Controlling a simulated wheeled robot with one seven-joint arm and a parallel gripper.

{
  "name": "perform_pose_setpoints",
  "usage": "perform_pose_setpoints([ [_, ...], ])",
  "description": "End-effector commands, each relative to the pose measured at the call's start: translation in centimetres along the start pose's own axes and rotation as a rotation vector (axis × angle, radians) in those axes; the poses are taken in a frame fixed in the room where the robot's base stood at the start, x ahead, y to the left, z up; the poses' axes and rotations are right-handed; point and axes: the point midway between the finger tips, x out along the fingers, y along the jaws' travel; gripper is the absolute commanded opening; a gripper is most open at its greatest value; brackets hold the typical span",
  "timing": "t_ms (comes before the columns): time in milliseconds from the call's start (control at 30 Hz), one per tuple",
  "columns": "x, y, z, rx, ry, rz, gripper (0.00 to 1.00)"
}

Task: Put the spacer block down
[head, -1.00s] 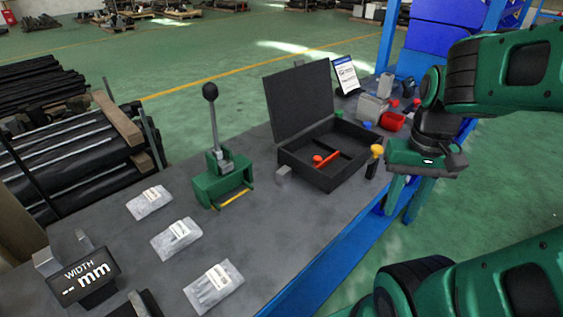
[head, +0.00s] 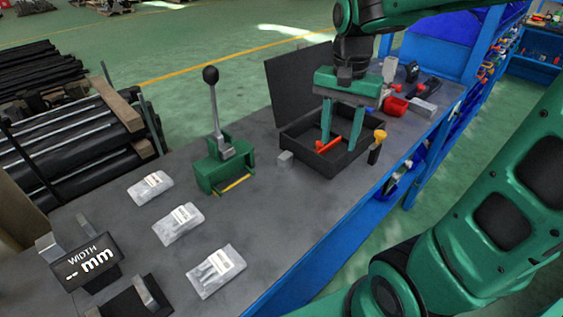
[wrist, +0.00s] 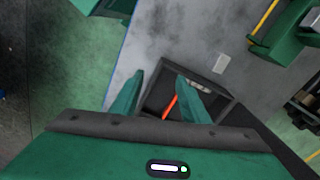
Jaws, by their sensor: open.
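My gripper (head: 340,146) is over the open black case (head: 332,172), with its two green fingers apart and pointing down. In the wrist view the fingers (wrist: 160,80) are spread, with nothing held between them. A small light-grey block (head: 285,158), which looks like the spacer block, rests on the bench just left of the case. It also shows in the wrist view (wrist: 221,63), outside the case wall and clear of the fingers. An orange-red tool (head: 328,146) lies inside the case. My fingers hide part of the case interior.
A green lever press (head: 222,165) stands left of the case. Several labelled bags (head: 178,223) lie on the front bench. A yellow-topped tool (head: 377,146) stands at the case's right. A red bin (head: 395,107) and a grey block (head: 424,108) sit farther back.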

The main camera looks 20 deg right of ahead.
Motion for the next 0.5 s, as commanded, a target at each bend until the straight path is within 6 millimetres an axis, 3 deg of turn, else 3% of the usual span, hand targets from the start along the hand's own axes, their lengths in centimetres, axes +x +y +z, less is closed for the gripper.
perform_pose_setpoints([
  [33, -0.3, -2.7, 0.1, 0.023, -0.001, 0.001, 0.41],
  [200, -0.8, -9.2, 1.3, 0.125, -0.009, -0.004, 0.41],
  [333, -1.0, -12.1, 2.2, 0.171, -0.013, -0.007, 0.41],
  [500, -0.1, -13.3, 2.7, 0.193, -0.017, -0.007, 0.41],
])
